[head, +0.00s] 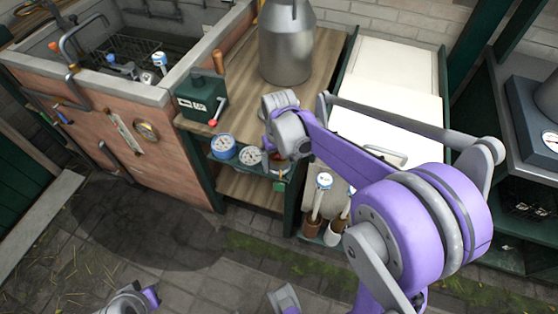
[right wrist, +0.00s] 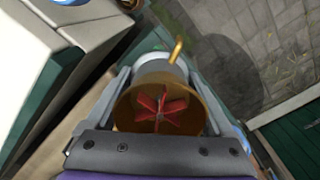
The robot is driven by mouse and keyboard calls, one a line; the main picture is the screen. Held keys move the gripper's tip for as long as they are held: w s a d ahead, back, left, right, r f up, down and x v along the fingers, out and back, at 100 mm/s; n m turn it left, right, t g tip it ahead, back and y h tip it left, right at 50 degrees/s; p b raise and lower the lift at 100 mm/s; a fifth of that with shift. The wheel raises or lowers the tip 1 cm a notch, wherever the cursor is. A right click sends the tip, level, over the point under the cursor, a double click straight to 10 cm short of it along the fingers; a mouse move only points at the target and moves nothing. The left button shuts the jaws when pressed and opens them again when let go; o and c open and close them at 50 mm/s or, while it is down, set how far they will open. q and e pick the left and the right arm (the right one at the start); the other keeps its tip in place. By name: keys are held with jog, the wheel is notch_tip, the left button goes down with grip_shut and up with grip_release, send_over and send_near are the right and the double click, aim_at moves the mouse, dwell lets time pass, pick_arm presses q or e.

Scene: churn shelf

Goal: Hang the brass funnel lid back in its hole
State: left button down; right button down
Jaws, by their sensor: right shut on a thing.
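The brass funnel lid (right wrist: 122,108) is between the fingers of my right gripper (right wrist: 160,92) in the right wrist view. Its round brass mouth faces the wrist camera, red vanes show inside, and a brass hook sticks up behind it. A pale round part lies just beyond it. In the head view my right gripper (head: 278,160) is at the front of the wooden counter's shelf, mostly hidden by my own wrist, so the funnel is not clear there. I cannot make out the hole in either view. Only pieces of my own arm show at the bottom of the head view; no left gripper fingers are clear.
Blue-rimmed dials (head: 222,146) sit on the shelf left of my right gripper. A green box (head: 202,97) and a metal churn (head: 287,45) stand on the counter (head: 240,80). The paved floor at left is clear.

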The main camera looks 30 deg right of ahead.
jog(key=shift+f, duration=0.1)
grip_release()
dwell(0.7)
jog(key=shift+r+p, duration=3)
jog(key=shift+r, duration=1.55)
jog(key=s+a+r+t, duration=0.1)
jog(key=s+a+t, duration=0.1)
jog(key=s, duration=0.5)
jog(key=s+a+n+t+p, duration=0.1)
jog(key=s+a+t, duration=0.2)
jog(key=s, duration=0.5)
jog(key=shift+s+a+r, duration=0.2)
jog(key=shift+a+r, duration=0.15)
jog(key=shift+a, duration=0.5)
